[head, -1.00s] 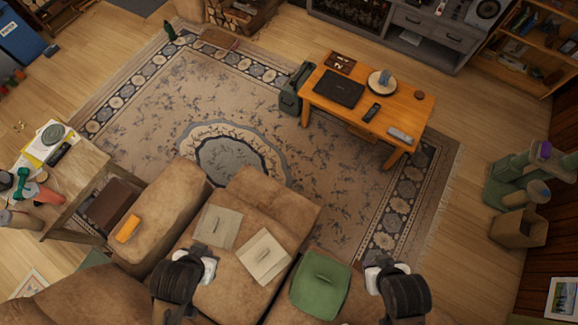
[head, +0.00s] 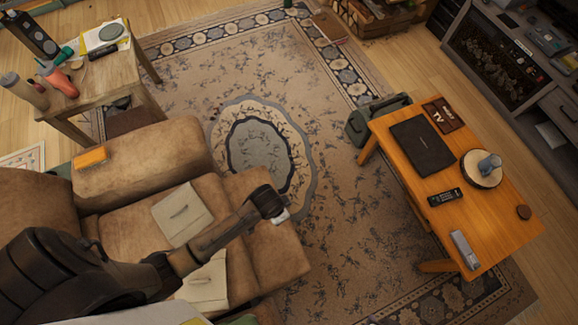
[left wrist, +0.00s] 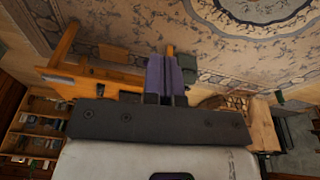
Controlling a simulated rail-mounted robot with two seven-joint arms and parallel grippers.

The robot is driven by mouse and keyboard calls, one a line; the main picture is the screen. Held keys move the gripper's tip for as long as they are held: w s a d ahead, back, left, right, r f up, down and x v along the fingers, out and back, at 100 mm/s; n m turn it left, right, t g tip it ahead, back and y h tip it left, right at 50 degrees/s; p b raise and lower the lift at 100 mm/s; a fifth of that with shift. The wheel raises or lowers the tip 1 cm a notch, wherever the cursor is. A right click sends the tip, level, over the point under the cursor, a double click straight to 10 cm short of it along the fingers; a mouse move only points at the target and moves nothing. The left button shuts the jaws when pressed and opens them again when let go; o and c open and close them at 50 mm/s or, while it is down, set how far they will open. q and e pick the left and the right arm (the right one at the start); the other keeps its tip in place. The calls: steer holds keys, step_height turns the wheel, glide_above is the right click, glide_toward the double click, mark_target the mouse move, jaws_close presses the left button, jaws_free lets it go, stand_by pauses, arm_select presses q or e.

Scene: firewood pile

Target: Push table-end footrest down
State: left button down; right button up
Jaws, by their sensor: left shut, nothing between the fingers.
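A brown sofa (head: 190,225) fills the lower left of the head view. Its padded footrest (head: 268,252) sticks out at the front, over the rug, and looks extended. My left arm reaches in from the lower left across the seat. My left gripper (head: 281,217) is over or beside the footrest's far edge; I cannot tell whether it touches. In the left wrist view its fingers (left wrist: 166,75) are together and empty. My right gripper is not in the head view.
A side table (head: 95,80) is at the upper left. Pillows (head: 182,214) lie on the seat. The patterned rug (head: 330,230) between sofa and coffee table is clear.

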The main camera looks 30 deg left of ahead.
arm_select(q)
steer(key=shift+m+g, duration=0.6)
steer(key=w+f+b, duration=0.2)
steer(key=f+b, duration=0.6)
steer(key=f, duration=0.5)
steer(key=w+f+b, duration=0.3)
steer(key=f+b, duration=0.6)
steer(key=f, duration=0.4)
steer(key=w+a+f+b, duration=0.1)
steer(key=w+f+b, duration=0.1)
steer(key=f+b, duration=0.7)
steer(key=shift+w+f, duration=0.2)
steer(key=shift+f, duration=1.95)
steer(key=shift+s+a+f+b, duration=0.15)
steer(key=shift+s+f+b, duration=0.2)
steer(key=shift+f+b, duration=0.05)
steer(key=shift+f, duration=0.1)
